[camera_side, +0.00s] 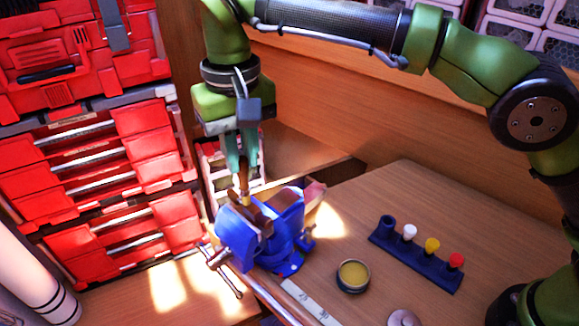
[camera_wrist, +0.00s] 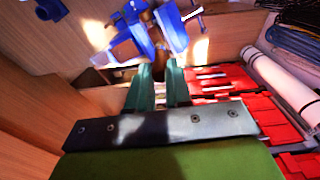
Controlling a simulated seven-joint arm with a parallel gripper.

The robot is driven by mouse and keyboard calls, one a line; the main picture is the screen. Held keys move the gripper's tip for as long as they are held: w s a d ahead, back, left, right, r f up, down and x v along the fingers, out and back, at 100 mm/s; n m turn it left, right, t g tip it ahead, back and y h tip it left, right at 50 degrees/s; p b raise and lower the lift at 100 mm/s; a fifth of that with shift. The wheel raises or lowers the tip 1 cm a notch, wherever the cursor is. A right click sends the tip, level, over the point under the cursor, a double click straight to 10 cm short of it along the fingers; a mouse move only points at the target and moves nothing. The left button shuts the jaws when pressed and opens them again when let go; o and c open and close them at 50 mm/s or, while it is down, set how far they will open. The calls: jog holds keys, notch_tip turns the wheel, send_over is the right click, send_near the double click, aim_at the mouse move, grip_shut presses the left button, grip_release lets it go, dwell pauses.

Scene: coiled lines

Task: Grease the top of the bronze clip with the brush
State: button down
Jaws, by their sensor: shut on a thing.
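My gripper (camera_side: 245,172) points down over the vise, shut on a slim brush (camera_side: 244,190) with a yellowish lower part. The brush tip is at the top of the vise jaws; I cannot tell whether it touches anything. The blue vise (camera_side: 283,260) stands at the bench corner and holds brownish bronze metal, likely the clip (camera_side: 262,217). In the wrist view the fingers of my gripper (camera_wrist: 160,76) reach toward the vise (camera_wrist: 173,30), with brown metal (camera_wrist: 148,17) between its jaws. The brush is hard to make out there.
A round tin of yellow grease (camera_side: 353,274) sits on the bench (camera_side: 330,250). A dark blue rack (camera_side: 415,262) holds white, yellow and red-topped items beside an empty socket. A pale strip (camera_side: 308,302) lies at the bench's front edge. Red drawers (camera_side: 100,150) stand left.

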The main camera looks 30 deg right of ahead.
jog(key=shift+s, duration=0.1)
jog(key=shift+s+d, duration=0.2)
jog(key=shift+s, duration=0.4)
jog(key=shift+s, duration=0.1)
jog(key=shift+s+d, duration=0.2)
jog(key=shift+s, duration=0.3)
jog(key=shift+w, duration=0.15)
jog(key=shift+w+a+f, duration=0.1)
jog(key=shift+w+a, duration=0.05)
jog(key=shift+w, duration=0.45)
jog(key=shift+w+a, duration=0.2)
jog(key=shift+w, duration=0.4)
